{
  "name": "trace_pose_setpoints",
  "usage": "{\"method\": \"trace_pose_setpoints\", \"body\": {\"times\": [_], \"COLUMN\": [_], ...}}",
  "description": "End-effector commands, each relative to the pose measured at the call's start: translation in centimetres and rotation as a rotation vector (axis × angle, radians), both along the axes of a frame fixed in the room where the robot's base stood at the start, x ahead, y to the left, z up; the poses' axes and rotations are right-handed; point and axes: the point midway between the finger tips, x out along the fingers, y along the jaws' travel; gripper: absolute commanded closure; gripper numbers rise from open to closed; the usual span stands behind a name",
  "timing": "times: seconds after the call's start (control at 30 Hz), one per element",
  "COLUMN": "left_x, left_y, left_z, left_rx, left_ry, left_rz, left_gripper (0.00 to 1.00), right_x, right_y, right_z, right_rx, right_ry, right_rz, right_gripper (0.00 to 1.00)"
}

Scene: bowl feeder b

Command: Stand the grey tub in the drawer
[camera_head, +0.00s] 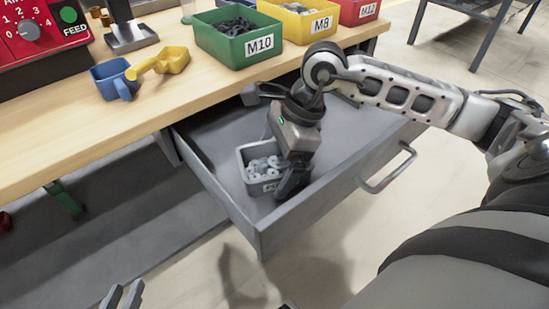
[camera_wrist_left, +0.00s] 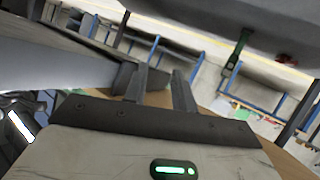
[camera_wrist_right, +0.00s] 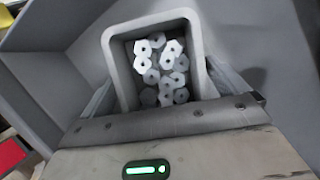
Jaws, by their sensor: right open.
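The grey tub (camera_head: 247,182) stands upright inside the open grey drawer (camera_head: 222,135), towards its left part. It holds several pale hex nuts and has a small label on its front. In the right wrist view the tub (camera_wrist_right: 116,75) lies between the spread fingers of my right gripper (camera_head: 287,168), which is open. One finger is beside the tub's right side; the other is largely hidden in the head view. My left gripper (camera_head: 122,296) is open and empty, low at the left, away from the drawer.
Green M10 (camera_head: 226,46), yellow M8 (camera_head: 297,28) and red M12 (camera_head: 360,10) bins stand on the wooden bench (camera_head: 60,135). A blue scoop (camera_head: 113,80) and a yellow scoop (camera_head: 172,60) lie there too. The drawer handle (camera_head: 388,175) sticks out in front.

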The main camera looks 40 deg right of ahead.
Motion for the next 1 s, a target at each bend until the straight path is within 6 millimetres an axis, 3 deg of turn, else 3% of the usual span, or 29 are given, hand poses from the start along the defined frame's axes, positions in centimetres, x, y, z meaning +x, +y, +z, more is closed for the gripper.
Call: {"method": "trace_pose_setpoints", "body": {"times": [0.17,0.4,0.6,1.0], "left_x": [-0.2,-0.3,-0.5,-0.2], "left_y": [0.1,0.5,0.6,0.7], "left_z": [-0.1,-1.0,-1.7,-1.8], "left_rx": [0.012,0.039,0.052,0.050], "left_ry": [0.025,0.081,0.118,0.125], "left_rz": [-0.002,0.001,0.004,0.011], "left_gripper": [0.73,0.73,0.73,0.73], "right_x": [-0.1,-0.8,-1.2,-1.4], "right_y": [-0.8,-2.7,-3.9,-4.4], "right_z": [2.1,6.9,10.0,11.3], "right_rx": [-0.002,-0.002,-0.001,0.000], "right_ry": [-0.004,-0.004,-0.002,0.000], "right_rz": [-0.003,-0.002,-0.002,0.000], "right_gripper": [0.01,0.01,0.01,0.01]}}
